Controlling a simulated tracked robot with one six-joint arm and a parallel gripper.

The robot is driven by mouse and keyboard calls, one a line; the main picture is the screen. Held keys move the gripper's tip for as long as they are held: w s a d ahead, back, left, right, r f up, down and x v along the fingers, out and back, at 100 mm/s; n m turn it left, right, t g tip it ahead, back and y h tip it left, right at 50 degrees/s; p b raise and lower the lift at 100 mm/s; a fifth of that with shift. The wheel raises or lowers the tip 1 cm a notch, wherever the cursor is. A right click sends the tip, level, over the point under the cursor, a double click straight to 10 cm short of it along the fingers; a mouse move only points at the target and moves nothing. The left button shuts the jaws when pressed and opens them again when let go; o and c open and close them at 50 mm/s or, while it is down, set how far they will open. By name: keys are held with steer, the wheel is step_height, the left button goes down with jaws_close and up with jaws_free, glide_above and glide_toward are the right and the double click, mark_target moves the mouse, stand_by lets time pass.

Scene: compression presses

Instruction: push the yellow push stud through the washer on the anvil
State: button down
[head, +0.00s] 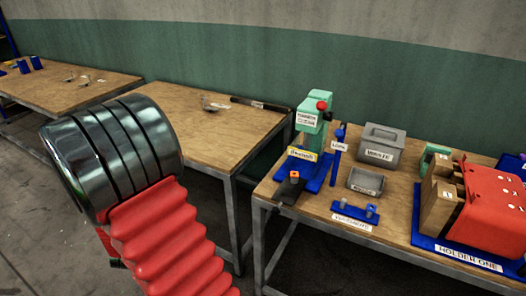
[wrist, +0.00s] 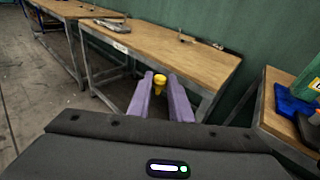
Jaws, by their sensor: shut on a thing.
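My gripper (wrist: 160,86) has two purple fingers, shut on the yellow push stud (wrist: 160,81), whose round head shows between the fingertips. The stud is in the air, with the middle table behind it in the wrist view. In the head view my arm hides the gripper and stud. The green press (head: 312,125) with a red knob stands on a blue base on the right table, apart from the gripper. Its green and blue edge shows at the right of the wrist view (wrist: 296,101). I cannot make out the anvil or a washer on it.
On the right table are a grey waste box (head: 381,146), a small grey tray (head: 366,181), a blue washer stand (head: 355,213) and a red machine (head: 491,215) on a blue base. A black block (head: 290,191) with an orange top sits before the press. The middle table (head: 195,140) is mostly bare.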

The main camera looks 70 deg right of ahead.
steer(key=s+d+r+m+g, duration=0.2)
steer(key=s+d+m+g, duration=0.1)
steer(key=s+d, duration=0.6)
steer(key=s+d+r+m+g+h, duration=0.1)
steer(key=s+d+m+g, duration=0.3)
steer(key=s+d, duration=0.6)
steer(key=s+d+r+m+g, duration=0.2)
steer(key=s+d+g, duration=0.4)
steer(key=s+d, duration=0.4)
steer(key=s+m, duration=0.1)
steer(key=s, duration=0.5)
steer(key=shift+r+g+h, duration=0.3)
steer(key=shift+r, duration=0.05)
steer(key=shift+s+t, duration=0.15)
steer(key=shift+t, duration=0.25)
steer(key=shift+f, duration=2.9)
steer(key=shift+f, duration=1.5)
steer(key=c, duration=1.5)
jaws_free()
steer(key=shift+c, duration=0.2)
steer(key=shift+a, duration=0.15)
